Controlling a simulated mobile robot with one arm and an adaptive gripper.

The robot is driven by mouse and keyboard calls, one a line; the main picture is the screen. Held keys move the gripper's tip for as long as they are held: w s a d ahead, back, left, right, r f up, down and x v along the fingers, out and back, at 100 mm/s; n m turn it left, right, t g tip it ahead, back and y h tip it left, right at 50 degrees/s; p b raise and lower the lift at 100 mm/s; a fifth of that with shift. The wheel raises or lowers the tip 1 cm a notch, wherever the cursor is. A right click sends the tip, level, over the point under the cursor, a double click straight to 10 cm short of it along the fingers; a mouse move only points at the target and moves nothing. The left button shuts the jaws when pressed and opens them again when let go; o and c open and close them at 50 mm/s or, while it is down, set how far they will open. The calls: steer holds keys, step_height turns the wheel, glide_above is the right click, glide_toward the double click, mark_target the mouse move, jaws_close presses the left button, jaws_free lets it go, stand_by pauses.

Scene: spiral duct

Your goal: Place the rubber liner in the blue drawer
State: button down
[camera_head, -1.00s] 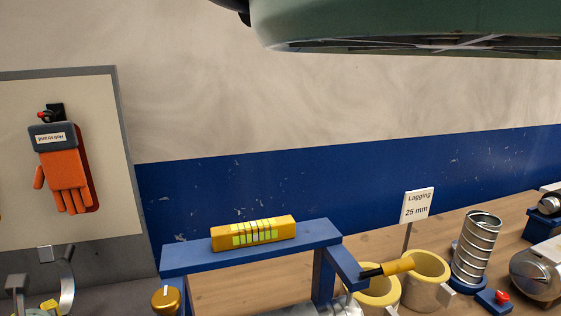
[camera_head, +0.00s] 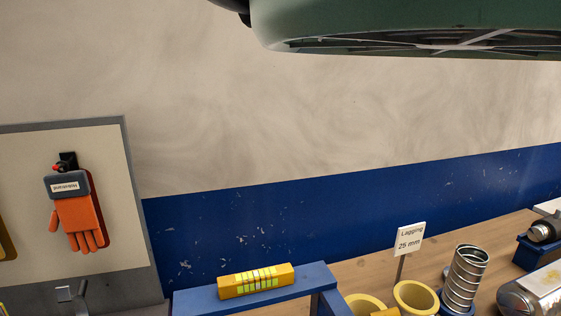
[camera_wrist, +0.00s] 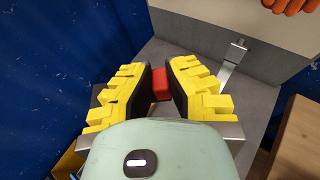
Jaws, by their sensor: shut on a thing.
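My gripper (camera_wrist: 159,72) shows in the wrist view, with yellow stepped fingers and black inner pads. It is shut on a small red thing (camera_wrist: 160,86) between the pads. Only part of this thing shows, so I cannot tell for sure whether it is the rubber liner. My gripper is not seen in the head view. I cannot make out a blue drawer in either view.
An orange glove (camera_head: 78,222) hangs on a pale board (camera_head: 112,185) at left. A yellow block (camera_head: 256,281) lies on a blue frame (camera_head: 200,298). At right are a Lagging sign (camera_head: 410,238), yellow tubes and a metal spiral duct (camera_head: 465,278). A grey surface (camera_wrist: 258,98) lies beyond my fingers.

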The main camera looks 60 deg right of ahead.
step_height(320, 180, up, 26)
steer(key=p, duration=2.3)
steer(key=shift+p, duration=0.4)
steer(key=shift+f, duration=0.1)
